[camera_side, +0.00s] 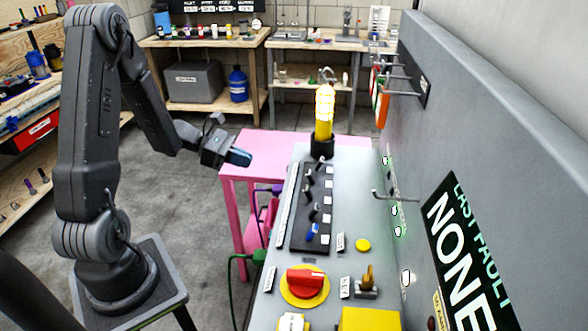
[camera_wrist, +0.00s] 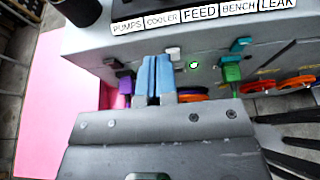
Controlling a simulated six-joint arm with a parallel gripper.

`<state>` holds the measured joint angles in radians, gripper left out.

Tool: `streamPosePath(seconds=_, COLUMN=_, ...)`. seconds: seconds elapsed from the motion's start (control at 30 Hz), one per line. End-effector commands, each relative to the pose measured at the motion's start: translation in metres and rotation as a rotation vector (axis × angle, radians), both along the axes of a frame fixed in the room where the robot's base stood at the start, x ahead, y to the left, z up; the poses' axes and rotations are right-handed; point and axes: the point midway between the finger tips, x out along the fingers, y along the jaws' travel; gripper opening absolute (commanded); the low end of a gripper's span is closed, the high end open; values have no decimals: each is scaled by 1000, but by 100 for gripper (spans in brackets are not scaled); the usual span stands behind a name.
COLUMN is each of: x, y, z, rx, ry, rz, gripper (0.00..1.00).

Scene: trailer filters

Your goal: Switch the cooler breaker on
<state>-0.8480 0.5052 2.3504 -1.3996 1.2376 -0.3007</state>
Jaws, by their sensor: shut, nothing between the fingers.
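The breaker strip (camera_side: 297,232) is a black panel on the grey bench top, with a row of several small levers. Most levers are dark; the nearest one (camera_side: 312,232) is blue. In the wrist view the COOLER label (camera_wrist: 161,18) sits second from the left, between PUMPS and FEED. The cooler lever itself is out of the wrist view, and its on or off position cannot be told in the side view. My gripper (camera_side: 240,157) is shut and empty, left of the strip's far end and apart from it. Its blue fingers (camera_wrist: 156,76) point towards the bench's front face.
A yellow lamp (camera_side: 324,112) stands beyond the strip's far end. A red knob (camera_side: 305,281) is at the near end. A grey wall panel (camera_side: 480,130) with hooks bounds the right. Purple (camera_wrist: 126,84) and green plugs (camera_wrist: 231,73) stick out of the front face. A pink table (camera_side: 262,146) is below.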

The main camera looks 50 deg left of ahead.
Motion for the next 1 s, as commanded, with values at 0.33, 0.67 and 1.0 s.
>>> streamPosePath(seconds=0.33, x=0, y=1, z=-1, rx=-3, ry=1, rz=6, gripper=0)
streamPosePath(seconds=0.67, x=26, y=-26, z=-14, rx=-4, ry=2, rz=-3, gripper=0)
streamPosePath(seconds=1.0, x=71, y=-71, z=-36, rx=0, ry=0, rz=-1, gripper=0)
